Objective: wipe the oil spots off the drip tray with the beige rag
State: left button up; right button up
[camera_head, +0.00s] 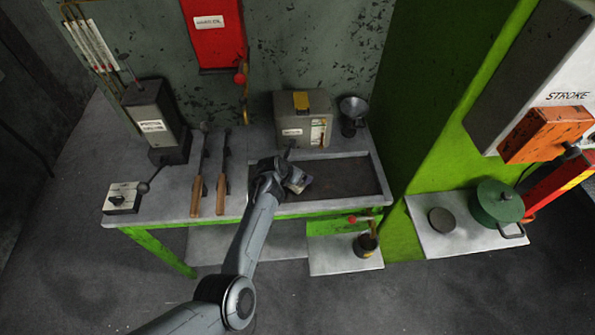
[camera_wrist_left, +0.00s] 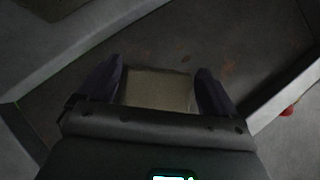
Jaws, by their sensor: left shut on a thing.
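The drip tray (camera_head: 348,180) is a dark, shallow, rimmed tray set in the bench top. My left gripper (camera_head: 292,182) is over its left part, and the right gripper is not in view. In the left wrist view, my left gripper (camera_wrist_left: 160,88) is shut on the beige rag (camera_wrist_left: 160,90), which shows as a flat pad between the two dark fingers. A small part of the rag (camera_head: 299,183) shows in the head view. Faint reddish-brown oil spots (camera_wrist_left: 231,68) lie on the tray floor beyond the fingers. I cannot tell whether the rag touches the floor.
A grey box (camera_head: 302,122) and a funnel-like cup (camera_head: 353,113) stand behind the tray. Two wooden-handled tools (camera_head: 222,190) lie left of it. A small switch box (camera_head: 123,198) sits at the bench's left end. A green pot (camera_head: 497,203) stands on a side shelf.

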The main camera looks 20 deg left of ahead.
pick_arm(q)
notch_tip(320, 180, up, 6)
jog(key=p, duration=0.4)
jog(key=shift+f+p, duration=0.25)
jog(key=shift+p, duration=0.05)
jog(key=shift+w+r, duration=0.1)
jog(key=shift+r, duration=0.05)
notch_tip(320, 180, up, 3)
jog(key=p, duration=0.3)
dwell(0.5)
